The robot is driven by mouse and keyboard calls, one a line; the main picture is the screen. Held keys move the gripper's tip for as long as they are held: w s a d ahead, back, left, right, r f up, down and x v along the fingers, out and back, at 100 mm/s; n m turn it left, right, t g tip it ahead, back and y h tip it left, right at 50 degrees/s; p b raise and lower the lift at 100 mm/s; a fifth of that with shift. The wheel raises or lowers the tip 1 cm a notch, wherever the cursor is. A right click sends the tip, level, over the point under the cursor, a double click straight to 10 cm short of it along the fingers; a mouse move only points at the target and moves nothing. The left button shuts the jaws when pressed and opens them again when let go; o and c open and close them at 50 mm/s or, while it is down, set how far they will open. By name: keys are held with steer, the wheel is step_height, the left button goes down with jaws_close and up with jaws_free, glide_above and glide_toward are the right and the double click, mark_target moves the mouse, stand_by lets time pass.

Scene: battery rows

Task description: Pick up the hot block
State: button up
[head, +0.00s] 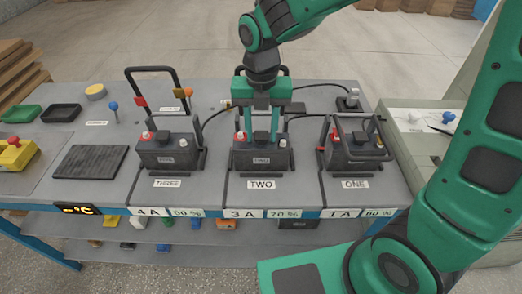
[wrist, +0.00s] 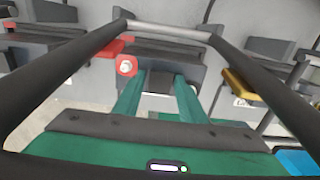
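Three dark battery blocks stand in a row on the grey bench: block THREE (head: 168,152), block TWO (head: 262,157) and block ONE (head: 356,154). No mark that I can make out shows which is hot. My gripper (head: 257,130) is over block TWO, pointing down, its green fingers apart. In the wrist view my gripper (wrist: 160,80) has its fingertips at either side of a dark part of block TWO (wrist: 160,52); I cannot tell whether they touch it. A raised handle (wrist: 168,30) frames that view. Block TWO sits on the bench.
A temperature display (head: 75,209) shows a dash before °C. A dark flat pad (head: 90,161) lies left of block THREE, with a black tray (head: 62,113) and a green tray (head: 21,113) behind. Cables run behind the blocks. Block THREE's handle (head: 150,69) stands raised.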

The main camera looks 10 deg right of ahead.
jaws_close()
stand_by(1.4)
